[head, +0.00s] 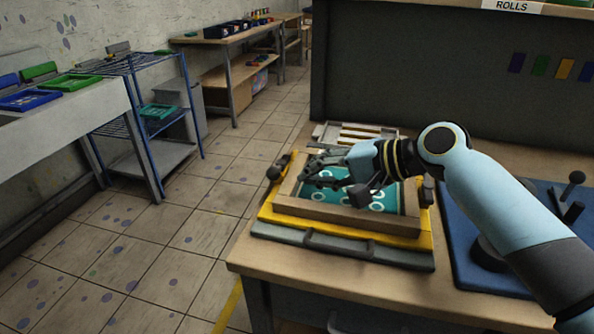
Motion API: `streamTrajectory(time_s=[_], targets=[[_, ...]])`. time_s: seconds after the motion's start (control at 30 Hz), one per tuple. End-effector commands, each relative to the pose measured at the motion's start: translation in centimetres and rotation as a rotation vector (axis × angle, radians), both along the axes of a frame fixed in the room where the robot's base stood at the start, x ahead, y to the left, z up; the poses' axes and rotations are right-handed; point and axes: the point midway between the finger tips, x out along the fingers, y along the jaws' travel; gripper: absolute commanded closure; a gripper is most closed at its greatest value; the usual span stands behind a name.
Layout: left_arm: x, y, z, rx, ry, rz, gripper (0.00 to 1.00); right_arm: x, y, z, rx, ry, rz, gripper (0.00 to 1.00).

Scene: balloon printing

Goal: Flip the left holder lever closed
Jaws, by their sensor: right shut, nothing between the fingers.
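The left holder lever (275,173) has a dark round knob and sits at the left side of the yellow press frame (345,232). A wooden-framed screen (335,213) with a teal mesh and pale rings lies in the frame. My right gripper (308,178) reaches in from the right over the screen. Its fingers are shut and empty, near the screen's left edge and a little right of the lever. A dark holder part (427,190) shows at the frame's right side, partly hidden by my arm. My left gripper is out of view.
The press stands on a wooden table (262,257) whose left edge is close by. A blue mat (468,262) with a black lever device (573,192) lies to the right. A blue wire rack (160,125) and a bench with colored screens stand at the left, with open tiled floor between.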

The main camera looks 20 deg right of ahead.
Motion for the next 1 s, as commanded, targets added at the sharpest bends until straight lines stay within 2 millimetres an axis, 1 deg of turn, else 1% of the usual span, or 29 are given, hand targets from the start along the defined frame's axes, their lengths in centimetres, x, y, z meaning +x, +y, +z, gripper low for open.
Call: streamTrajectory(time_s=[0.03, 0.1, 0.3, 0.73, 1.0], targets=[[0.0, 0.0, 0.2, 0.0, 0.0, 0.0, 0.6, 0.7, 0.7, 0.0, 0.003, -0.001, -0.001, 1.0], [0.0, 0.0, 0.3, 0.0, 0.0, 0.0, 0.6, 1.4, 1.4, -0.1, 0.004, 0.0, 0.0, 1.0], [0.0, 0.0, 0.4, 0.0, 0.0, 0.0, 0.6, 2.5, 2.4, -0.6, 0.001, 0.001, 0.0, 1.0], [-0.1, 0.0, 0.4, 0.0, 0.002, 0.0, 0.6, 2.6, 2.5, -0.6, 0.0, 0.0, -0.002, 1.0], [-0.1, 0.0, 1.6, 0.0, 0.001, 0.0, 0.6, 2.5, 2.7, -0.4, -0.001, -0.001, -0.048, 1.0]])
